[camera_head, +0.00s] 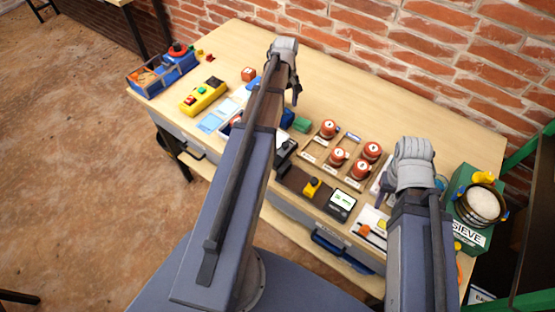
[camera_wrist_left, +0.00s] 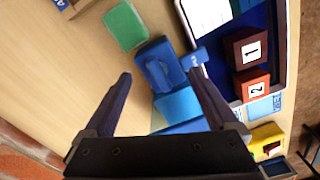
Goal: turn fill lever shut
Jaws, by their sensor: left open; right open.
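I cannot make out a part that is surely the fill lever. A blue fixture (camera_wrist_left: 158,62) with a raised handle-like part lies between and beyond the open, empty fingers of my left gripper (camera_wrist_left: 160,80). In the head view its blue body (camera_head: 287,118) is partly hidden beside my left arm. My left gripper (camera_head: 295,92) hangs over the middle of the table, apart from the fixture as far as I can tell. My right gripper (camera_head: 384,186) is mostly hidden by its own wrist, near the table's right part.
A green block (camera_head: 301,124) sits beside the blue fixture. Several red-brown weights (camera_head: 338,156) stand in a wooden rack. Numbered blocks (camera_wrist_left: 251,50) lie in a blue tray. A yellow button box (camera_head: 203,96), a blue bin (camera_head: 150,80) and a sieve (camera_head: 481,205) stand further out. The back tabletop is clear.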

